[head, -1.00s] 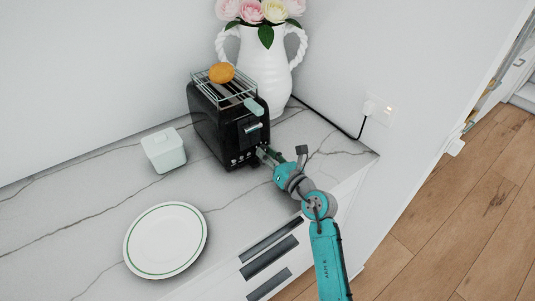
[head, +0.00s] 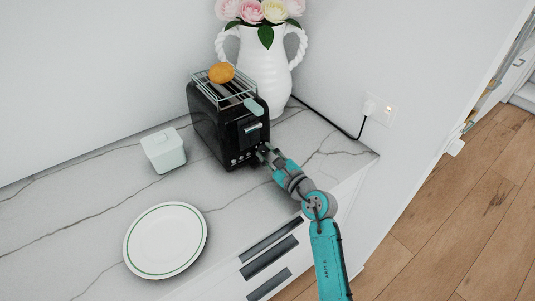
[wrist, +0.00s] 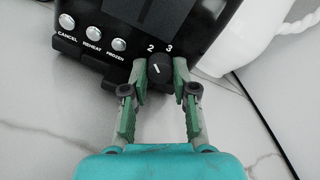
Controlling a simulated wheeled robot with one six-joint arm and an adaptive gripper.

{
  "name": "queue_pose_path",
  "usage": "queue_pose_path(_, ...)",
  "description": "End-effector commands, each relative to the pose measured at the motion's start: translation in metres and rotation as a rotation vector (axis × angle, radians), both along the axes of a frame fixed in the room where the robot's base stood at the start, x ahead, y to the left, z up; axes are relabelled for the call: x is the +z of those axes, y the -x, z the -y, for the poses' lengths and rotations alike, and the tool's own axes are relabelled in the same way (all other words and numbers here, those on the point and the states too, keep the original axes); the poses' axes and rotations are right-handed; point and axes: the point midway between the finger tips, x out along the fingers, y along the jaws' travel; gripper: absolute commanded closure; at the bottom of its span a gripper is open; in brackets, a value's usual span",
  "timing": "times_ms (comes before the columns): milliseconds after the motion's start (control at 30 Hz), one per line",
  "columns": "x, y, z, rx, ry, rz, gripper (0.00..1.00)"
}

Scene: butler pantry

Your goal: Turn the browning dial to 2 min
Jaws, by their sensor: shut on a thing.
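The black toaster (head: 208,125) stands on the marble counter, its front with a lever and several buttons facing my arm. In the wrist view the browning dial (wrist: 160,66) is a small black knob low on the toaster front (wrist: 150,22). The numbers 2 and 3 show above it. A short slanted white mark is on its face; which number it points to is not clear. My gripper (wrist: 161,72) is shut on the dial, one green-padded finger on each side. In the head view my gripper (head: 264,152) is at the toaster's lower right front and hides the dial.
An orange (head: 221,72) sits on the rack over the toaster's slots. A white vase (head: 263,65) of flowers stands behind. A pale lidded box (head: 164,151) and a green-rimmed plate (head: 166,240) lie to the left. A black cord (head: 335,126) runs to the wall socket (head: 379,108).

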Motion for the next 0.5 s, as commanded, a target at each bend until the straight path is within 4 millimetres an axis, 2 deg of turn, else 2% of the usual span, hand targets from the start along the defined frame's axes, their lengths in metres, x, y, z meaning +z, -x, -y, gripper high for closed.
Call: queue_pose_path(500, -0.0009, 0.0, -0.0001, 0.0, 0.069, 0.045, 1.0)
